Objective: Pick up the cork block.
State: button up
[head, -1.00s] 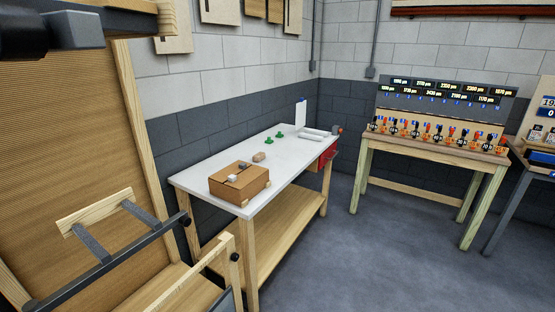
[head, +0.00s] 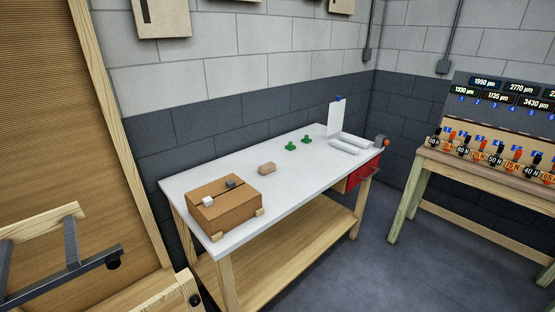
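A small tan block that looks like the cork block (head: 267,168) lies on the white-topped table (head: 290,203), behind and to the right of a brown box. It stands apart from the things around it. My gripper is not in view in the head view.
The brown box (head: 228,212) sits at the table's near end with small blocks on and beside it. Two green pieces (head: 291,146) and white rolls (head: 350,143) lie farther back. A wooden frame (head: 75,235) stands at left. A table with gauges (head: 490,175) is at right. Floor between is clear.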

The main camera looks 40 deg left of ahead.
aim_at(266, 169)
jog(key=u, duration=0.35)
jog(key=i, duration=1.7)
jog(key=u, duration=1.55)
jog(key=i, duration=1)
jog(key=u, duration=1.25)
jog(key=i, duration=0.2)
jog(key=u, duration=0.1)
